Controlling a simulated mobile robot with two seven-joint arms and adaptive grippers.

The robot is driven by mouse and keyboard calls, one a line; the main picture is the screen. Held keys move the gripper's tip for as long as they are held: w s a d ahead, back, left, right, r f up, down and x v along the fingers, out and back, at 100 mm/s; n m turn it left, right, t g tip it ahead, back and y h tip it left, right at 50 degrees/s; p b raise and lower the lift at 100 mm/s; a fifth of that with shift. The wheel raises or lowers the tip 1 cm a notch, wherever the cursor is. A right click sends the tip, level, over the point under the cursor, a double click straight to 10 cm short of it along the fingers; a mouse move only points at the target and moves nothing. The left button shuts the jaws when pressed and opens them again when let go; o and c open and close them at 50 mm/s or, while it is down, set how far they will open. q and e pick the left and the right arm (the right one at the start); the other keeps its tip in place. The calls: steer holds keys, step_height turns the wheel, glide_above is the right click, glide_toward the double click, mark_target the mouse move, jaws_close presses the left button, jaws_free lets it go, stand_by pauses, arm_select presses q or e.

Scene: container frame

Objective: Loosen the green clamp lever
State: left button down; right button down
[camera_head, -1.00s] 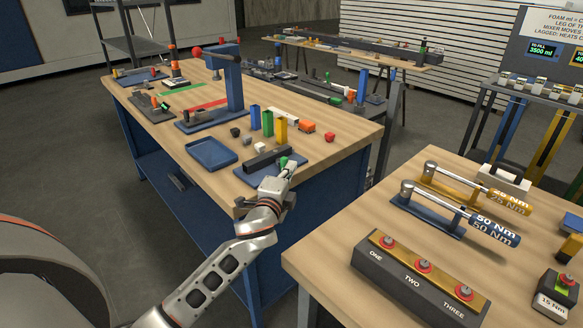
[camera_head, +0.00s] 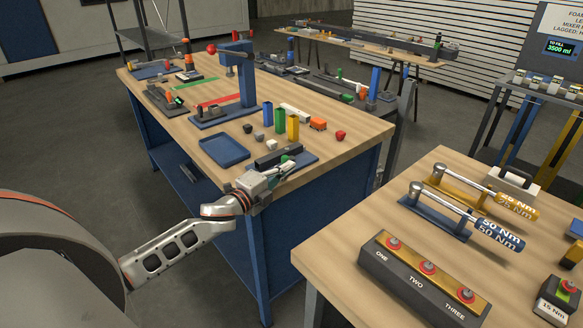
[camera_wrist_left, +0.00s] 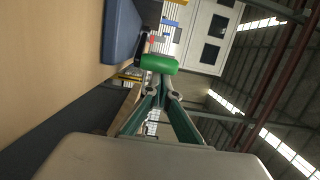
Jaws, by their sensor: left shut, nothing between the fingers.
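The green clamp lever (camera_head: 286,158) shows as a small green piece beside a dark block (camera_head: 268,161) on a blue plate (camera_head: 306,158) at the near right corner of the wooden bench. In the left wrist view its green rounded grip (camera_wrist_left: 158,63) lies just past my fingertips, across their line. My left gripper (camera_head: 284,170) is shut and empty, low over the plate's near edge. In the wrist view its fingers (camera_wrist_left: 163,88) come together just short of the green grip; I cannot tell whether they touch it. My right gripper is out of view.
A blue tray (camera_head: 224,152) lies left of the clamp. Blue, green and yellow upright blocks (camera_head: 280,122) stand behind it. A blue press-like stand (camera_head: 243,80) rises farther back. A second table (camera_head: 330,245) with a button box (camera_head: 422,277) and torque wrenches is at right.

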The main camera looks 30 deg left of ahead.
mark_target(272, 164)
arm_select(q)
steer(key=shift+s+a+m+h, duration=0.1)
steer(key=shift+a+m+h, duration=0.2)
steer(key=shift+a, duration=0.2)
steer(key=m+h, duration=0.1)
steer(key=a+m+g+h, duration=0.1)
steer(key=h, duration=0.1)
steer(key=shift+s+b, duration=0.15)
steer(key=shift+b, duration=0.2)
steer(key=shift+f+m+h, duration=0.1)
steer(key=shift+m+h, duration=0.2)
steer(key=shift+h, duration=0.3)
steer(key=shift+s+a+b, duration=0.15)
steer(key=shift+a+b, duration=0.15)
steer(key=shift+a, duration=0.85)
steer(key=shift+a+r, duration=0.2)
steer(key=shift+a, duration=0.05)
steer(key=shift+d, duration=0.15)
